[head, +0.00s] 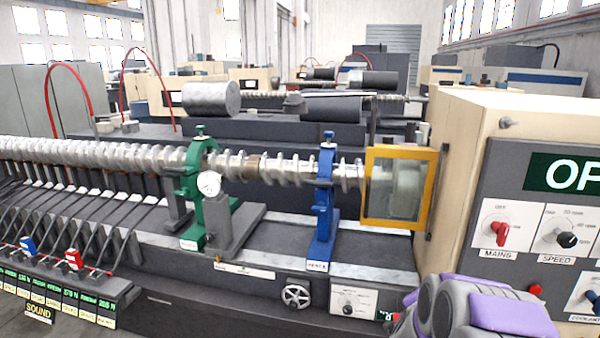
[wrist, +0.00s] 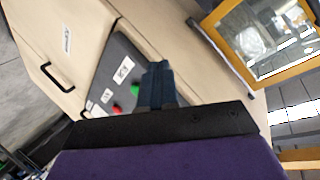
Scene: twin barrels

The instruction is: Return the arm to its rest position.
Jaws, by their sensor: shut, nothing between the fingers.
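My gripper (wrist: 158,82) shows in the wrist view as two dark blue fingers pressed together, with nothing between them. Behind the fingers are a black plate and my purple wrist cover. The fingers point toward a dark control panel (wrist: 118,75) with a red and a green button on a beige cabinet; they appear apart from it, but the gap is hard to judge. In the head view my grey and purple arm is at the bottom right, in front of the beige machine housing (head: 462,130). The fingers are not visible there.
A yellow-framed guard (head: 372,200) stands beside the housing and also shows in the wrist view (wrist: 208,22). Red MAINS (head: 501,233) and black SPEED (head: 567,240) knobs are on the right.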

